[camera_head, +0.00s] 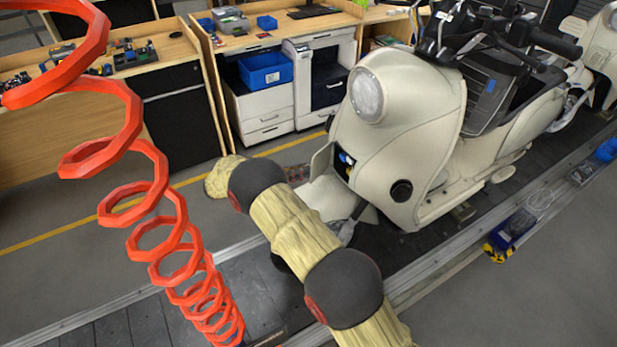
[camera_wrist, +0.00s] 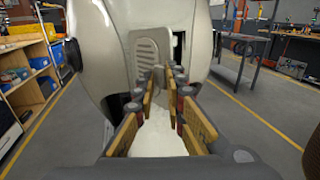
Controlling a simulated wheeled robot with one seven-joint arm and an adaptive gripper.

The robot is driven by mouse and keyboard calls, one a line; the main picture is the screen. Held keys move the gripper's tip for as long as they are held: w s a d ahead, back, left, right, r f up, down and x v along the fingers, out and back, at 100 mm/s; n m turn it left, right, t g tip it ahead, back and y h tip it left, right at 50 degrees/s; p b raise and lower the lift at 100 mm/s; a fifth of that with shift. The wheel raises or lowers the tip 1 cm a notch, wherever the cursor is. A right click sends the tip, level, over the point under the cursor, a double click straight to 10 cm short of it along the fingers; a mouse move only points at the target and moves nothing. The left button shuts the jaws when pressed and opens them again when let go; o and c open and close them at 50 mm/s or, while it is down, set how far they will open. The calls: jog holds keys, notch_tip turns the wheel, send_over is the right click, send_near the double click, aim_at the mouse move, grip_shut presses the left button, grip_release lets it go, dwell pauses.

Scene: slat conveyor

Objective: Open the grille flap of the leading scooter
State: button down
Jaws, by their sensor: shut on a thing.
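The leading scooter (camera_head: 400,150) is cream-coloured and stands upright on the conveyor, its round headlight facing left. Its grille flap (camera_head: 321,161) stands swung out from the front panel, with a dark opening beside it that shows blue and yellow parts inside. In the wrist view the flap (camera_wrist: 149,56) shows its slatted face, and the dark opening is to its right. My gripper (camera_wrist: 163,78) is shut on the flap near its lower right edge. The exact contact is hard to see between the fingertips. My arm hides the gripper in the head view.
A red coiled hose (camera_head: 150,190) hangs at the left. Workbenches (camera_head: 270,45) stand behind the conveyor (camera_head: 140,315). A second scooter (camera_head: 596,45) follows behind. Floor left of the scooter is clear.

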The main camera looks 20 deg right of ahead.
jog(key=shift+w+d+r+m+g+b, duration=0.15)
jog(key=shift+w+m+g+b, duration=0.15)
jog(key=shift+w+g, duration=0.2)
jog(key=shift+w+d+f+m+g+b, duration=0.15)
jog(key=shift+w+m+g, duration=0.25)
jog(key=shift+g, duration=0.2)
jog(key=c, duration=2.3)
grip_release()
jog(key=o, duration=0.5)
jog(key=shift+d, duration=0.3)
jog(key=shift+o, duration=0.2)
jog(key=shift+a, duration=0.15)
notch_tip(320, 180, up, 10)
